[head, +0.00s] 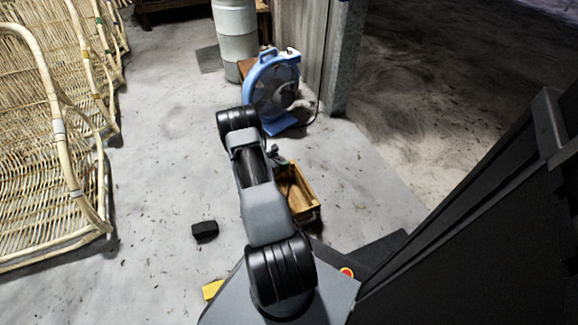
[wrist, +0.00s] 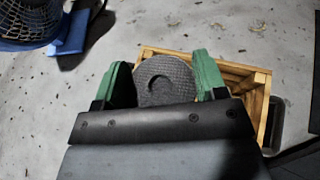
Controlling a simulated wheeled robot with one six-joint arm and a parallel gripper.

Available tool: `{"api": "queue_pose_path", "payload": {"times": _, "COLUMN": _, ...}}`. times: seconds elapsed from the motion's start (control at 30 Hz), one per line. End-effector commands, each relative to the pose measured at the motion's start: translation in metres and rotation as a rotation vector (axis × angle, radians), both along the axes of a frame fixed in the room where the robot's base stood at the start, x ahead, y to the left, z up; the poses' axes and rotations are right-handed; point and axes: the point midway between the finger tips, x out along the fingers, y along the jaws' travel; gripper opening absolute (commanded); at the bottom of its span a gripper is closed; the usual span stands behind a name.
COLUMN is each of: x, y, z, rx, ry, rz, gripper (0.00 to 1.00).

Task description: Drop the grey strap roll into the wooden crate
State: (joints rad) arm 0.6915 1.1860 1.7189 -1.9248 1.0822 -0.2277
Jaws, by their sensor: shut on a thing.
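The grey strap roll (wrist: 165,80) is a round, textured disc. In the wrist view my gripper (wrist: 166,82) is shut on it, with one green finger on each side. The wooden crate (wrist: 265,98) shows behind and below the roll in the wrist view, mostly to its right. The roll and fingers hide part of the crate. In the head view the crate (head: 306,208) stands on the floor just right of my arm, which covers its left part. I cannot make out the roll in the head view. The height of the roll above the crate is unclear.
A blue fan (head: 272,90) stands on the floor beyond the crate, near a metal drum (head: 236,40). Rattan chairs (head: 45,150) line the left. A small black object (head: 204,230) and a yellow piece (head: 212,289) lie on the floor. Bare floor lies between.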

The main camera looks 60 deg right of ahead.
Motion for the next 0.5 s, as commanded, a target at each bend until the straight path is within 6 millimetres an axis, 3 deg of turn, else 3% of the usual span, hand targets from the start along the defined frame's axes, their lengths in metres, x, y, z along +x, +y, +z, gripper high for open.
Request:
{"api": "queue_pose_path", "payload": {"times": 0.2, "x": -0.029, "y": -0.014, "z": -0.017, "rx": 0.000, "ry": 0.004, "rz": -0.097, "gripper": 0.42}}
{"api": "queue_pose_path", "payload": {"times": 0.5, "x": -0.038, "y": -0.017, "z": -0.032, "rx": 0.001, "ry": 0.006, "rz": -0.125, "gripper": 0.42}}
